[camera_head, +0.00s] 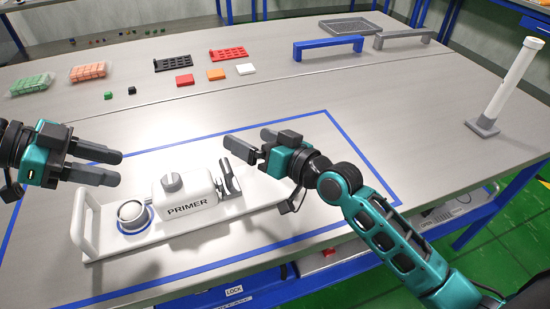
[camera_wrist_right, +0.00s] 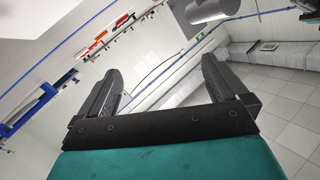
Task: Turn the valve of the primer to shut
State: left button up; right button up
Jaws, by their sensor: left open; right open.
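The primer (camera_head: 187,207) is a white tank with a grey cap (camera_head: 171,182), on a white tray (camera_head: 252,208) with an upright handle at its left end. A cup (camera_head: 132,215) with a blue ring stands left of the tank. A dark lever-like part (camera_head: 228,178) at the tank's right end looks like the valve; its exact setting is hard to tell. My right gripper (camera_head: 248,142) is open and empty, above and slightly right of that part. Its spread fingers show in the right wrist view (camera_wrist_right: 161,68). My left gripper (camera_head: 120,168) is open and empty, above the tray's left end.
A blue outline (camera_head: 366,160) surrounds the tray. Behind lie red, orange and white blocks (camera_head: 216,74), black and red racks (camera_head: 229,54), and bins of green (camera_head: 33,84) and orange pieces (camera_head: 88,71). A white post (camera_head: 510,80) stands right. The bench between is clear.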

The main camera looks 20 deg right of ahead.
jog(key=w+d+r+n+t+y, duration=0.1)
jog(key=w+r+n+t+y, duration=0.15)
jog(key=n, duration=0.75)
jog(key=w+r+n+t+y, duration=0.2)
jog(key=w+r+n+t, duration=0.15)
jog(key=n, duration=0.65)
jog(key=s+f+n+g+y, duration=0.1)
jog(key=s+f+n+g, duration=0.1)
jog(key=n+g, duration=0.5)
jog(key=s+d+f+n+g+y, duration=0.1)
jog(key=f+n+g, duration=0.4)
jog(key=n, duration=1)
jog(key=s+d+f+n+g+y, duration=0.1)
jog(key=s+f+n+g+y, duration=0.2)
jog(key=n+g, duration=0.6)
jog(key=shift+s+d+f+n, duration=0.1)
jog(key=shift+s+f+n, duration=0.1)
jog(key=shift+s+n, duration=0.3)
jog(key=shift+s+d+f+n, duration=0.1)
jog(key=shift+s+f+n, duration=0.05)
jog(key=shift+s+n, duration=0.3)
jog(key=shift+a, duration=0.25)
send_over(214, 178)
jog(key=s, duration=0.5)
jog(key=shift+w, duration=0.1)
jog(key=shift+c, duration=0.3)
